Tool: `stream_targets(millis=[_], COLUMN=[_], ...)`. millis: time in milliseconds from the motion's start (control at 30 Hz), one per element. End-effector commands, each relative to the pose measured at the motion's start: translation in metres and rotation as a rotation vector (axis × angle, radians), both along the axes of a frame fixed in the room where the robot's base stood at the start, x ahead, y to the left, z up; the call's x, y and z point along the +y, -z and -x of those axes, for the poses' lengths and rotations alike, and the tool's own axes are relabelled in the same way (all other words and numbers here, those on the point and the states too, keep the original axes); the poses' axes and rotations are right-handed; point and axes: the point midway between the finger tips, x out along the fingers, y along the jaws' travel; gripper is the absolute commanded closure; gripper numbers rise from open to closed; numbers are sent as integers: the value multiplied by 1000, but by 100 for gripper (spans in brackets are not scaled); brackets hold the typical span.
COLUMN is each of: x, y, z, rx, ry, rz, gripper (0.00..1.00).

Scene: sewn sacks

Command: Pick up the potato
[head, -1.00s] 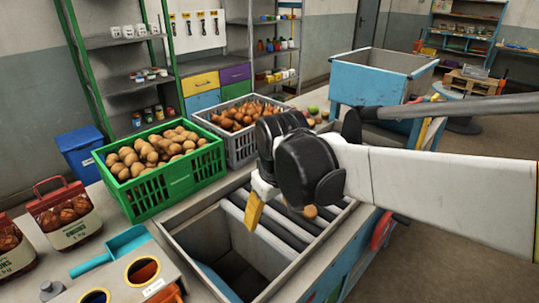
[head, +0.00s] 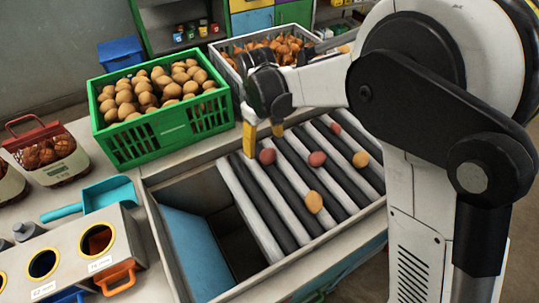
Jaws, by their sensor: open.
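Several potato-like lumps lie apart on the roller bed: a tan one (head: 314,202) near the front, another tan one (head: 360,159) at the right, and reddish ones (head: 267,156) (head: 317,159) (head: 335,128). I cannot tell which of them is the task's potato. More tan potatoes (head: 150,90) fill the green crate (head: 165,138). My gripper (head: 264,136) is open, its yellow fingertips pointing down over the far left part of the rollers. It is empty, just above and behind the nearest reddish lump.
The roller bed (head: 282,205) ends at an open chute (head: 205,235) on its left. A grey crate of onions (head: 278,48) stands behind my gripper. A teal scoop (head: 108,195), a sorting box with round holes (head: 70,255) and an onion bag (head: 48,158) stand at the left.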

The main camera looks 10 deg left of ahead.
Motion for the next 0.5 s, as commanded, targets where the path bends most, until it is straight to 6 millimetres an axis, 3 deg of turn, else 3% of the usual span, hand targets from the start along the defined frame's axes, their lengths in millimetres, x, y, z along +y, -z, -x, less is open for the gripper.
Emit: stream_targets(millis=[500], x=[-8], y=[65], z=[-4], rx=[-1], ry=[1], rz=[-1], gripper=[22])
